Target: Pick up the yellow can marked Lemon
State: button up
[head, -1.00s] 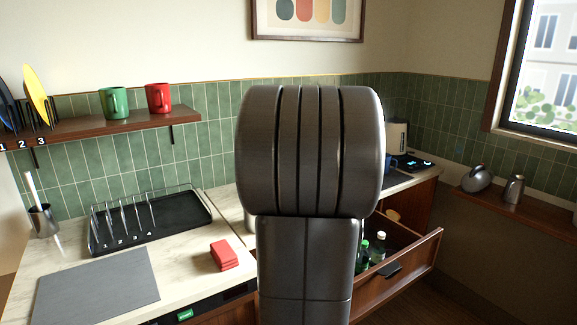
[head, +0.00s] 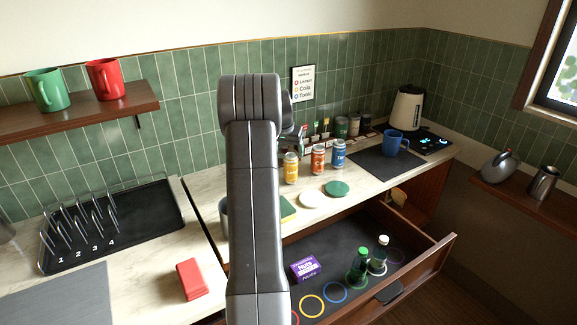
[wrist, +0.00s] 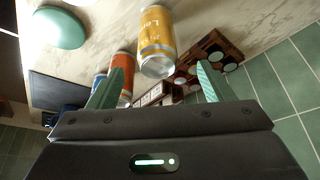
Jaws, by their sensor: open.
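The yellow can (head: 291,170) stands upright on the counter, leftmost in a row of three cans. In the wrist view the yellow can (wrist: 156,40) appears upside down, with "Le" readable on its label. My gripper (wrist: 161,68) is open and empty. Its two green fingers point towards the cans, and the yellow can shows between and beyond the fingertips, apart from them as far as I can see. In the head view my arm hides most of the gripper.
The orange-red can (head: 318,160) and blue can (head: 338,155) stand right of the yellow one. A white disc (head: 312,200) and green disc (head: 337,188) lie in front. Spice jars (head: 341,127) stand behind. An open drawer (head: 440,255) holds bottles and a purple box (head: 305,268).

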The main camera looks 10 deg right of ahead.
aim_at(289, 156)
jog(key=x, duration=0.3)
jog(key=shift+w, duration=0.1)
jog(key=shift+s+p+x, duration=0.15)
jog(key=shift+p+x, duration=0.55)
jog(key=shift+x, duration=0.85)
jog(key=shift+s+p+x, duration=0.15)
jog(key=shift+p+x, duration=0.55)
jog(key=shift+x, duration=0.9)
jog(key=shift+d+f, duration=0.1)
jog(key=shift+c, duration=0.2)
jog(key=c, duration=1.2)
